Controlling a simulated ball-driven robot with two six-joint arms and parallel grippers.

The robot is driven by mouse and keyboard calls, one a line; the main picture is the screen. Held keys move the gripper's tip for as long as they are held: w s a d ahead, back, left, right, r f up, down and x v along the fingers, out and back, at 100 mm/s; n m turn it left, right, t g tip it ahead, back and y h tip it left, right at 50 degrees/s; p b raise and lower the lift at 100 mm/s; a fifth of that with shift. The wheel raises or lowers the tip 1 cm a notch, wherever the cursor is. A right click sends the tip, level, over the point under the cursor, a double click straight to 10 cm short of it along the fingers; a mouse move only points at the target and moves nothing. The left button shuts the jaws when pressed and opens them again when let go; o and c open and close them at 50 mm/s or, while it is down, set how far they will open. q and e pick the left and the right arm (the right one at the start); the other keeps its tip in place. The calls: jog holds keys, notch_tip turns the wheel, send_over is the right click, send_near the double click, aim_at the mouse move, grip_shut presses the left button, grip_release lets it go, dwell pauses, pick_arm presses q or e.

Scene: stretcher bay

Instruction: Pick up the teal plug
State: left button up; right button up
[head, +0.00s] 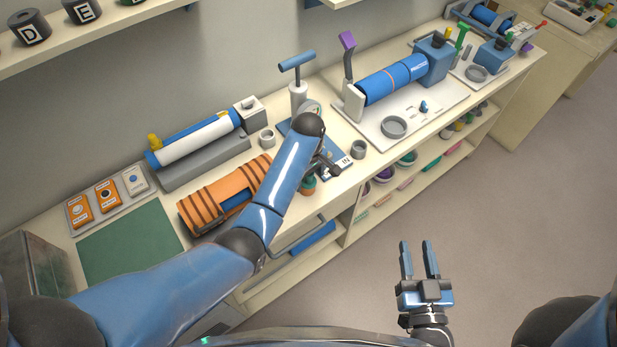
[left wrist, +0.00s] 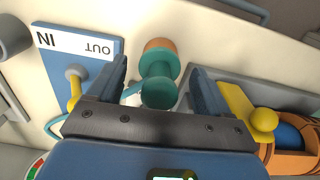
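The teal plug (left wrist: 158,68) stands in the left wrist view, with a round teal end near the camera and an orange-brown part at its far end. My left gripper (left wrist: 160,92) is open, its two blue fingers on either side of the plug with visible gaps. In the head view my left arm hides most of the left gripper (head: 326,168); a bit of the teal plug (head: 308,184) shows just below it, near the bench's front edge. My right gripper (head: 418,258) is open and empty over the floor, away from the bench.
A blue IN/OUT panel (left wrist: 82,62) lies beside the plug, with a yellow-and-grey lever on it. An orange roll (head: 218,192) lies left of my forearm, and a grey cup (head: 358,149) stands to the right. A green mat (head: 130,250) is bare.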

pick_arm(q)
jog(key=c, duration=1.1)
jog(key=shift+r, duration=0.2)
